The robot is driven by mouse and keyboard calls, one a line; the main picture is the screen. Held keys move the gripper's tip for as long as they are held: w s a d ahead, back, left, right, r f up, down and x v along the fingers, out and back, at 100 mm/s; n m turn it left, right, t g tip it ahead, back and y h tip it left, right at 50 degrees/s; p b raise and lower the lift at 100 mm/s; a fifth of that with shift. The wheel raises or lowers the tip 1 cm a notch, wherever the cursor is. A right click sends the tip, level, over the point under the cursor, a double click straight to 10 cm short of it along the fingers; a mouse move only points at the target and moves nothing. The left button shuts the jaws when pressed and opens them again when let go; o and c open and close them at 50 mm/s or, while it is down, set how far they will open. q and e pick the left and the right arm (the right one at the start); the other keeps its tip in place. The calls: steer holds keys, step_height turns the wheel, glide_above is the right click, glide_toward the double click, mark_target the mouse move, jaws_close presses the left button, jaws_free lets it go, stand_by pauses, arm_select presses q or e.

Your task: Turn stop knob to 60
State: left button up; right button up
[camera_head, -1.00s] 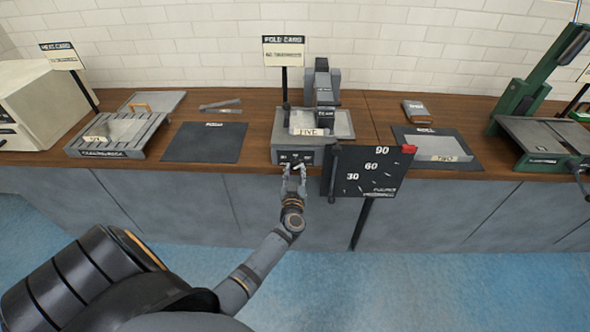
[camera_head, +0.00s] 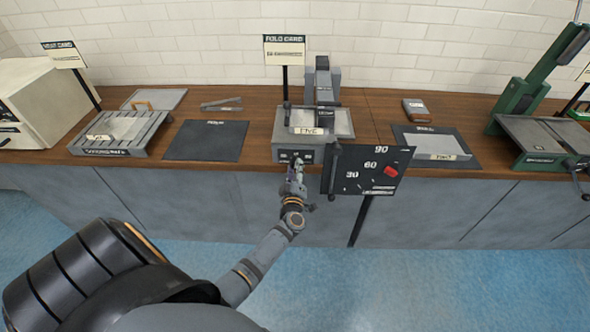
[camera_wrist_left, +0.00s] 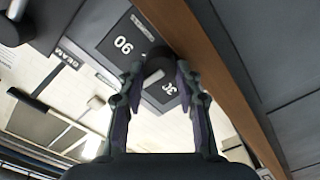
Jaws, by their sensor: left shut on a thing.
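The stop knob (camera_wrist_left: 158,68) is dark and round on the front of the folding machine (camera_head: 290,151). In the wrist view it sits between the fingertips of my left gripper (camera_wrist_left: 158,76), with the labels 90 and 30 beside it. In the head view my left gripper (camera_head: 296,170) is at the machine's front panel and hides the knob. It is shut on the knob. A black dial board (camera_head: 345,160) shows 30, 60 and 90. Its red marker (camera_head: 391,171) sits right of and slightly below the 60. My right gripper is in neither view.
The dial board juts out from the counter front, just right of my left gripper. A slotted grey tray (camera_head: 120,135) and a dark mat (camera_head: 206,141) lie to the left. A green press (camera_head: 543,135) stands to the right. Floor before the counter is clear.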

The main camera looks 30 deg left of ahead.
arm_select(q)
steer(key=shift+n, duration=0.4)
steer(key=o, duration=1.2)
steer(key=shift+c, duration=0.2)
steer(key=v, duration=1.2)
steer(key=shift+f, duration=0.15)
steer(key=s+d+f+m+g+h, duration=0.1)
steer(key=s+d+f+m+h, duration=0.2)
steer(key=f, duration=0.6)
steer(key=s+d+f+m+g+h, duration=0.1)
steer(key=s+f+m+g+h, duration=0.15)
steer(key=f+m, duration=0.4)
steer(key=s+d+f+m+g+h, duration=0.1)
steer(key=s+d+f+m+h, duration=0.2)
steer(key=f, duration=0.7)
steer(key=s+a+f+m+g, duration=0.1)
steer(key=s+f+g, duration=0.2)
steer(key=s, duration=0.7)
steer(key=s+a+f+m+g, duration=0.2)
steer(key=s+f+g, duration=0.1)
steer(key=s+f, duration=0.5)
steer(key=s+a+f+m+g, duration=0.1)
steer(key=s+f, duration=0.4)
steer(key=s, duration=0.7)
steer(key=shift+a+f+m+g, duration=0.15)
steer(key=shift+a+m+g, duration=0.3)
steer(key=shift+g, duration=0.8)
